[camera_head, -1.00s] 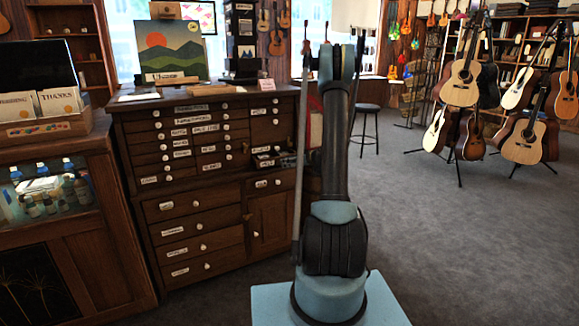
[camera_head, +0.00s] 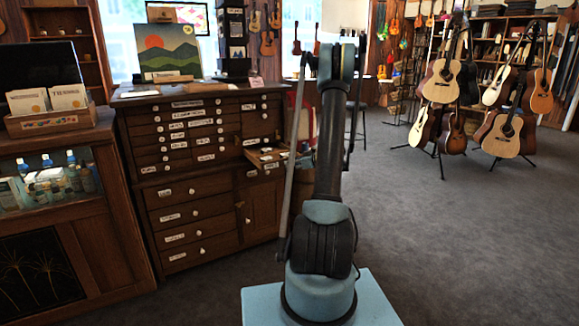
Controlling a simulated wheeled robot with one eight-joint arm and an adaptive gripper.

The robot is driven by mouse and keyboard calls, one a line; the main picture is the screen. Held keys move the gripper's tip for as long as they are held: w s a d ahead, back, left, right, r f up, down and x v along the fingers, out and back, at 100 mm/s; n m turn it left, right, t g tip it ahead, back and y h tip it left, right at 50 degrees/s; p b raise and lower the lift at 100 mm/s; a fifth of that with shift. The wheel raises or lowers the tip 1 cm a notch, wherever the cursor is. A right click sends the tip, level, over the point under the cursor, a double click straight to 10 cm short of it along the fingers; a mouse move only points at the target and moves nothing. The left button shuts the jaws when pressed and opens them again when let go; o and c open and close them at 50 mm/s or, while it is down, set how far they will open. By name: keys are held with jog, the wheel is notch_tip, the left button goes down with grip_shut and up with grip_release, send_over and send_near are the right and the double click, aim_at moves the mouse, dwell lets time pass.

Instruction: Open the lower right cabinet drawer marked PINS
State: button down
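The dark wooden cabinet (camera_head: 215,205) stands left of my arm, with many labelled drawers and white knobs. At its right side, a drawer (camera_head: 268,158) is pulled out, with small items showing inside. A labelled drawer front (camera_head: 252,174) sits just below it, partly covered. The labels are too small to read, so I cannot tell which is marked PINS. My arm rises in front of the cabinet's right edge. My gripper does not show; the arm's far end is hidden behind its upper links.
A glass-fronted counter (camera_head: 70,215) stands close on the left. A painting (camera_head: 170,47) and a dark display stand (camera_head: 235,40) are on the cabinet top. Guitars on stands (camera_head: 443,85) are at the right. The grey carpet (camera_head: 460,240) at right is clear.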

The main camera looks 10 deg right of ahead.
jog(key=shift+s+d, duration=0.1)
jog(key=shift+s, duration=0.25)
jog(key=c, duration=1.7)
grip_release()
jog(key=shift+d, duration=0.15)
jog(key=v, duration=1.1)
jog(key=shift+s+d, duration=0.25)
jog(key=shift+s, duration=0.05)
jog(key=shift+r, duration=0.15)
